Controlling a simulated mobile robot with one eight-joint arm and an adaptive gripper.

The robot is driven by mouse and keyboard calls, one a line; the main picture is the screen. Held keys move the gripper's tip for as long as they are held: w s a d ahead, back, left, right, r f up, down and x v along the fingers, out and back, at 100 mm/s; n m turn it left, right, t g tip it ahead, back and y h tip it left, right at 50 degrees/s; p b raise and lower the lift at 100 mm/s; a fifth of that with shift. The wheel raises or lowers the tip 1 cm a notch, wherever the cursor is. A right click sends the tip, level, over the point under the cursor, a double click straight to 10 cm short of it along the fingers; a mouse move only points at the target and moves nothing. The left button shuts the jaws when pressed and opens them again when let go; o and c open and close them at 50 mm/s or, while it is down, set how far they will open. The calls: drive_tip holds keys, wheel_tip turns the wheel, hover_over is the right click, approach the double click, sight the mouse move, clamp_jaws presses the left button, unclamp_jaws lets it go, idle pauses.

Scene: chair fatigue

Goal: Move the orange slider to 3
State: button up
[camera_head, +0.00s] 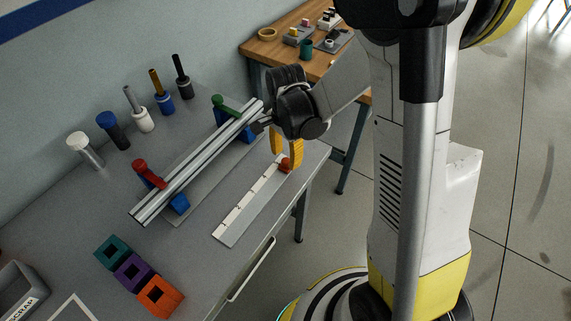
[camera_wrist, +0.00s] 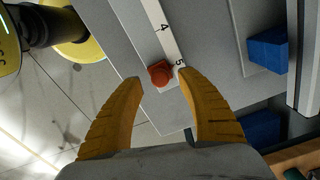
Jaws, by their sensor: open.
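The orange slider (camera_head: 285,164) sits at the far end of a white numbered scale (camera_head: 250,194) on a flat grey plate (camera_head: 228,238). In the wrist view the slider (camera_wrist: 160,73) stands beside the mark 5, with the mark 4 (camera_wrist: 161,28) farther along the scale. My gripper (camera_head: 288,158) has yellow fingers pointing down around the slider's end of the plate. In the wrist view my gripper (camera_wrist: 161,80) is open, with the slider between its fingertips and a gap on both sides. The mark 3 cannot be made out.
A metal rail assembly (camera_head: 195,165) with red and green handles and blue supports lies just left of the plate. Several upright tools (camera_head: 140,108) line the wall. Teal, purple and orange blocks (camera_head: 133,271) stand near the front. A wooden table (camera_head: 285,55) is behind.

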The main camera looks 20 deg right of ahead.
drive_tip(key=shift+f+b, duration=0.35)
drive_tip(key=shift+f, duration=1)
clamp_jaws()
